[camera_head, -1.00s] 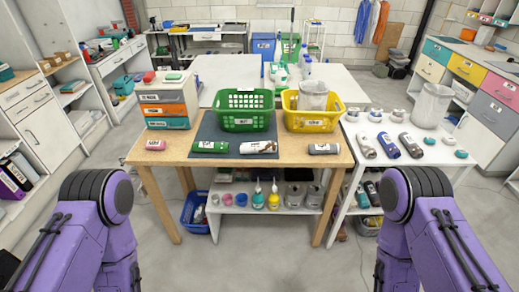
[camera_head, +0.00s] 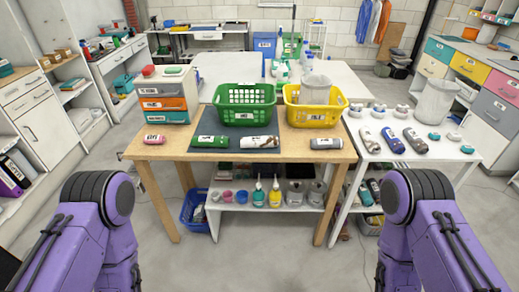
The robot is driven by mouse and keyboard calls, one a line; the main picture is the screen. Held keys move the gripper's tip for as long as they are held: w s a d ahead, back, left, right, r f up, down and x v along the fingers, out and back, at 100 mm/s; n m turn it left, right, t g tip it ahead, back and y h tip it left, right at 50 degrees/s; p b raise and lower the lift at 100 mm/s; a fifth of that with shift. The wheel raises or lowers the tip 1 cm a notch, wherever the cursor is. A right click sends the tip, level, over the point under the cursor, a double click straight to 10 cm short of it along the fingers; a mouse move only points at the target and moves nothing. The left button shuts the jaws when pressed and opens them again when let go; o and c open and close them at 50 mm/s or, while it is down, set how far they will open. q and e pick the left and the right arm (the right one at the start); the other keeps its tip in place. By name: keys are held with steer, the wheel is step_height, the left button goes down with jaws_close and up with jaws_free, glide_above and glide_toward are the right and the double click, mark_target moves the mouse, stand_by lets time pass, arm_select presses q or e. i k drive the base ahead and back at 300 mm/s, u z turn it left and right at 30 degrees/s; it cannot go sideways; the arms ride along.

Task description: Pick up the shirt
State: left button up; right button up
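Several rolled, labelled bundles lie in a row near the front edge of the wooden table (camera_head: 180,152). They are a small pink one (camera_head: 155,139), a green one (camera_head: 209,141), a white one with dark patches (camera_head: 259,142) and a grey one (camera_head: 327,143). They may be rolled clothes, but I cannot tell which is the shirt. Garments in blue (camera_head: 363,16) and orange (camera_head: 382,20) hang on the back wall. My two purple arms show at the lower left and lower right, apart from the table. Neither gripper is in view.
A green basket (camera_head: 245,106) and a yellow basket (camera_head: 316,115) stand behind the bundles. A drawer stack (camera_head: 163,104) is at the table's left. A white table (camera_head: 450,148) with more rolls adjoins at right. The floor before the table is clear.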

mark_target(271, 141)
steer(key=z, duration=0.7)
steer(key=i, duration=1)
steer(key=u, duration=0.1)
